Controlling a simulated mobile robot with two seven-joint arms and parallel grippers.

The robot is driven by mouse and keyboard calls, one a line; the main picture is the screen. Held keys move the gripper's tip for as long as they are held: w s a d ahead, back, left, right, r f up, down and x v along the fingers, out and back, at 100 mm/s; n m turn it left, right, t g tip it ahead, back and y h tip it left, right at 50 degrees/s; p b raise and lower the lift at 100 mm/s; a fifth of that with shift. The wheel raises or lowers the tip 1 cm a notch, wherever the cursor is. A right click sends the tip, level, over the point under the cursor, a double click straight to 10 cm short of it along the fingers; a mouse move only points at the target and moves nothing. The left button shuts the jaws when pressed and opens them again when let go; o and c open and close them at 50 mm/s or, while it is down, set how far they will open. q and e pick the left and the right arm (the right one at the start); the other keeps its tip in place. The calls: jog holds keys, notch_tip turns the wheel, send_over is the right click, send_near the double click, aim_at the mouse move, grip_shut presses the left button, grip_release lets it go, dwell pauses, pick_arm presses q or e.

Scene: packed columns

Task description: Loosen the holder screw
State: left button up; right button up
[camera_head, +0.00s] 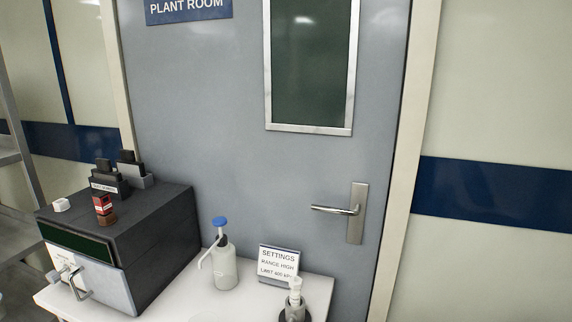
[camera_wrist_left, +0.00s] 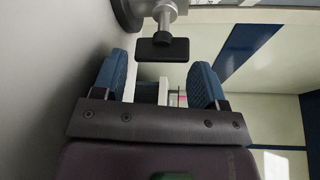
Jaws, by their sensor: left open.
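In the left wrist view, my left gripper (camera_wrist_left: 160,74) is open, with its two blue-padded fingers apart and nothing held between them. Just beyond the fingertips is a black flat block (camera_wrist_left: 162,49) on a short metal stem (camera_wrist_left: 163,18), which joins a round grey base at the top edge. The block looks like a screw's grip, but I cannot tell for certain. In the head view, a small metal fitting (camera_head: 57,274) sticks out of the front of the dark instrument box (camera_head: 155,235). Neither gripper shows in the head view.
A white table (camera_head: 190,303) carries the box, a blue-topped pump bottle (camera_head: 224,266), a settings card (camera_head: 278,263) and a white-nozzled item (camera_head: 295,299). Black holders (camera_head: 110,181) and a red-labelled vial (camera_head: 104,209) stand on the box. A door (camera_head: 230,120) is behind.

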pick_arm(q)
jog(key=shift+s+a+r+p, duration=0.1)
jog(key=shift+s+a+p, duration=0.2)
jog(key=shift+s, duration=0.5)
jog(key=shift+s+a+p, duration=0.25)
jog(key=shift+s, duration=0.55)
jog(key=shift+s+a, duration=0.1)
jog(key=shift+s, duration=0.2)
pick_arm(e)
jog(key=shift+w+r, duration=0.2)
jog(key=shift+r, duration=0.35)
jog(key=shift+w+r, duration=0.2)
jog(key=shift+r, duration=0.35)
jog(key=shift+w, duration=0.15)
